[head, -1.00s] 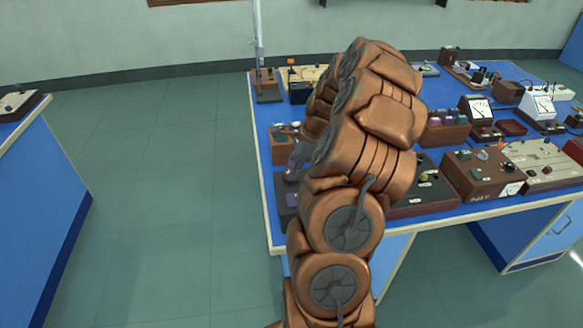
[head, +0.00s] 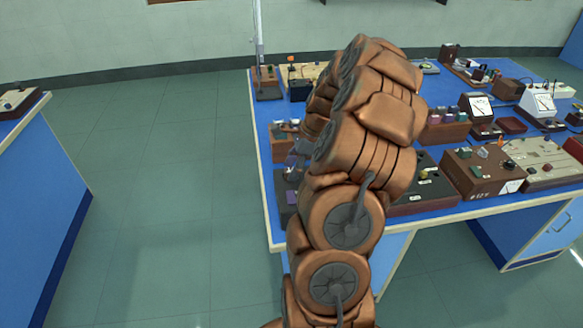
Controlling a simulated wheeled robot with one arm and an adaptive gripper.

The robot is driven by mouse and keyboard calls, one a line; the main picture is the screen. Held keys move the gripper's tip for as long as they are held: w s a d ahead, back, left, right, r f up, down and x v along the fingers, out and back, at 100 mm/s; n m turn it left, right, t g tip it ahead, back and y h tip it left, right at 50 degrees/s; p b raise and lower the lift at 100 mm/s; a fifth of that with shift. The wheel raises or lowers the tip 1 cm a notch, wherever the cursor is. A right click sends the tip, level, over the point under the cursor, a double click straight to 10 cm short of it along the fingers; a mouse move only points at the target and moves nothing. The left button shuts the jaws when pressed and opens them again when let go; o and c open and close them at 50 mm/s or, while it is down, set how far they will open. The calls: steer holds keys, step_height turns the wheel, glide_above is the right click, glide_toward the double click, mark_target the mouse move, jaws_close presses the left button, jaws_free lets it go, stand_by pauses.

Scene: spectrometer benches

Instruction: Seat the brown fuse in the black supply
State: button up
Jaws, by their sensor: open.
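My copper-coloured arm rises through the middle of the head view and hides part of the bench. A small grey part of my gripper (head: 293,170) shows just left of the arm, low over the bench's left edge. Its jaws are open, and I see nothing held in them. A black box (head: 425,196) at the bench's front, right of my arm, may be the black supply; its left part is hidden. Another dark box (head: 287,205) shows partly below the gripper. I cannot make out the brown fuse.
The blue bench (head: 262,180) has a pale rim. A brown box (head: 483,172), a brown rack with coloured parts (head: 446,131), white meters (head: 538,103) and a small brown holder (head: 281,138) stand on it. Another bench (head: 35,185) is at the left, with clear floor between.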

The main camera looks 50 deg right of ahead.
steer(key=v, duration=1.2)
stand_by(0.3)
steer(key=s+a+r+n+g, duration=0.15)
steer(key=a+n, duration=0.45)
steer(key=a, duration=0.7)
steer(key=a+r+n+g, duration=0.1)
steer(key=a+r+n, duration=0.1)
steer(key=a+n, duration=0.75)
steer(key=s+a+f+n+g+h, duration=0.1)
steer(key=s+a+f+n, duration=0.1)
steer(key=s+a+n, duration=0.3)
steer(key=s+a+f+n+g+h, duration=0.1)
steer(key=s+a+f+n+h, duration=0.1)
steer(key=s+a+n, duration=0.3)
steer(key=s+a, duration=0.4)
steer(key=s, duration=0.5)
steer(key=shift+s+a+h, duration=0.2)
steer(key=shift+h, duration=0.1)
steer(key=shift+f, duration=0.1)
steer(key=shift+c, duration=0.3)
